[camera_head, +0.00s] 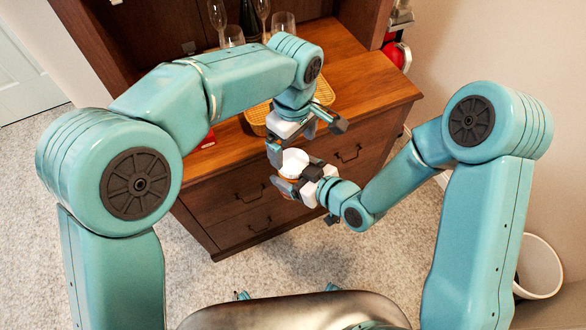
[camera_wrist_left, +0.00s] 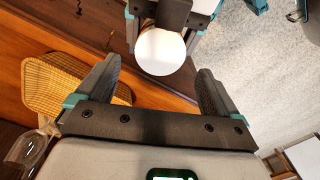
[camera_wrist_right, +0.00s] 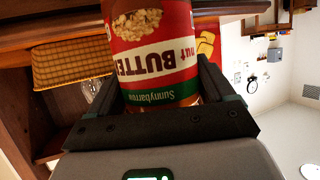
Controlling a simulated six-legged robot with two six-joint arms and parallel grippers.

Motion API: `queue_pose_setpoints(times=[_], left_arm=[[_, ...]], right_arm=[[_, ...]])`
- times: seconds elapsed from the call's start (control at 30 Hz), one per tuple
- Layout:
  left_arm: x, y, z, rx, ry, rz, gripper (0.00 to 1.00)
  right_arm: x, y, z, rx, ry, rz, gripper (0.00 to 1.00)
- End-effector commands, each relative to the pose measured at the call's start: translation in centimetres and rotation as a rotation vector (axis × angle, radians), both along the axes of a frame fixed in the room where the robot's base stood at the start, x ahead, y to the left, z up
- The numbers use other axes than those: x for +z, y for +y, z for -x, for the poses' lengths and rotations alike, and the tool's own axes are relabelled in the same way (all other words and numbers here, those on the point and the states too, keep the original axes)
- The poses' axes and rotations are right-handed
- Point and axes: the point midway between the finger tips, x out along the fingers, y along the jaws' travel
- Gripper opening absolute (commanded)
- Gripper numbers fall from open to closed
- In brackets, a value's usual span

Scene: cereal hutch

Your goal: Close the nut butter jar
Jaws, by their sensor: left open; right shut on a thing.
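The nut butter jar (camera_wrist_right: 155,50) has a red, white and green label. It is held in my right gripper (camera_head: 293,178), whose fingers are shut on its sides. A round white lid (camera_head: 295,161) shows at the jar's top in the head view; I cannot tell whether it is fully seated. The lid also shows in the left wrist view (camera_wrist_left: 160,52), just beyond and between the fingertips of my left gripper (camera_wrist_left: 157,76). The left gripper is open and empty, with its fingers apart from the lid in that view. The jar's body is mostly hidden in the head view.
A wooden hutch (camera_head: 372,85) with drawers stands behind the grippers. A woven tray (camera_head: 257,118) lies on its counter, with several glasses (camera_head: 283,22) farther back. A white bin (camera_head: 540,266) stands on the floor at right. Carpet in front of the hutch is clear.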

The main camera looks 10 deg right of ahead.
Motion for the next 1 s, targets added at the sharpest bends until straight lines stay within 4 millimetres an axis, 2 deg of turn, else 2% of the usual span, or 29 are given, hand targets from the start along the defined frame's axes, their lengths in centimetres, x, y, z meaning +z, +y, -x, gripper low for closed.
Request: queue_pose_setpoints(times=[0.1,0.3,0.47,0.7,0.73,0.9,1.0], left_arm=[[-2.1,0.1,0.1,0.001,0.003,-0.002,0.95],[-4.6,0.0,0.0,0.000,0.001,-0.001,0.95],[-5.4,0.0,0.0,0.000,-0.001,0.000,0.95],[-5.4,0.0,0.0,0.000,-0.002,0.001,0.95],[-5.4,0.0,0.0,0.000,-0.002,0.001,0.91],[-5.4,0.0,0.0,0.000,-0.002,0.001,0.38],[-5.4,0.0,0.0,0.000,-0.002,0.001,0.37]], right_arm=[[0.1,0.0,-0.1,-0.001,-0.003,-0.001,0.00],[0.1,0.0,-0.1,-0.001,-0.003,-0.001,0.00],[0.1,0.0,-0.1,-0.001,-0.003,-0.001,0.00],[0.1,0.0,-0.1,-0.001,-0.003,-0.001,0.00],[0.1,0.0,-0.1,-0.001,-0.003,-0.001,0.00],[0.1,0.0,-0.1,-0.001,-0.003,-0.001,0.00],[0.1,0.0,-0.1,-0.001,-0.003,-0.001,0.00]])
